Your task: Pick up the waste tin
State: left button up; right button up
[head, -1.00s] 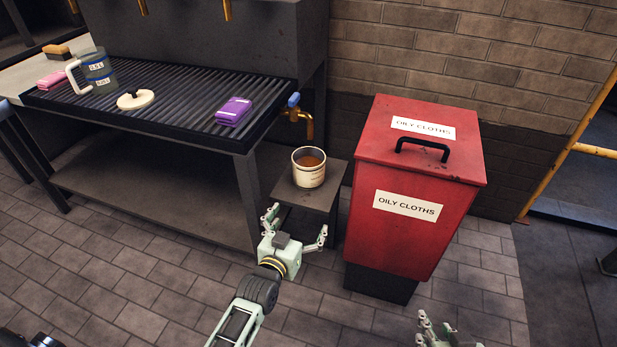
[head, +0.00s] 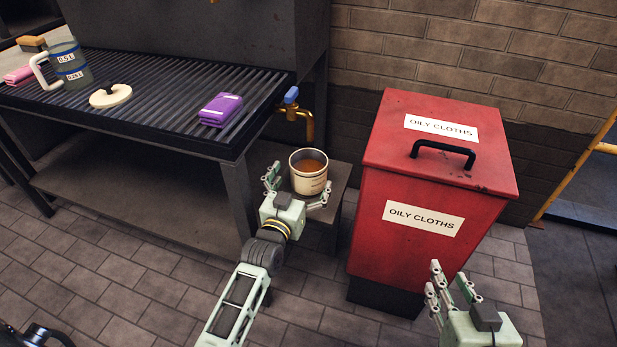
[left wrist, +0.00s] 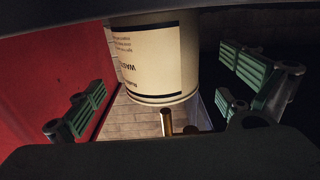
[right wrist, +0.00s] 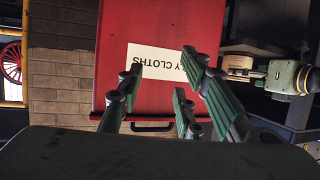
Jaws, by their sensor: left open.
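The waste tin (head: 309,180) is a cream, open-topped tin with brown contents. It stands upright on a small dark stand (head: 335,192) beside the bench. My left gripper (head: 298,192) is open, with its fingers spread to either side of the tin's near side. In the left wrist view the tin (left wrist: 155,60) sits between the open fingers (left wrist: 165,95), with gaps on both sides and part of its label showing. My right gripper (head: 450,285) is in front of the red bin. In the right wrist view its fingers (right wrist: 165,90) are apart with nothing between them.
The red oily cloths bin (head: 440,150) stands close to the right of the stand. A slatted bench (head: 150,110) at left holds a purple packet (head: 221,109), a white lid (head: 110,96) and a jug (head: 70,65). A brass tap (head: 308,122) juts out near the tin.

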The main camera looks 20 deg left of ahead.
aim_at(314, 157)
pick_arm(q)
jog(key=w, duration=0.1)
jog(key=w+b, duration=0.1)
jog(key=w, duration=0.1)
jog(key=w+b, duration=0.1)
jog(key=shift+w+f, duration=0.2)
jog(key=shift+f, duration=0.2)
jog(key=shift+w, duration=0.15)
jog(key=c, duration=1.6)
jog(key=shift+r, duration=0.2)
jog(key=shift+c, duration=0.9)
pick_arm(e)
notch_tip(314, 157, up, 10)
jog(key=w+a+t+y, duration=0.1)
jog(key=w+a+t, duration=0.1)
jog(key=t, duration=0.3)
jog(key=shift+w+y, duration=0.2)
jog(key=shift+y, duration=0.2)
pick_arm(q)
jog(key=shift+r, duration=0.1)
pick_arm(e)
jog(key=shift+f, duration=0.1)
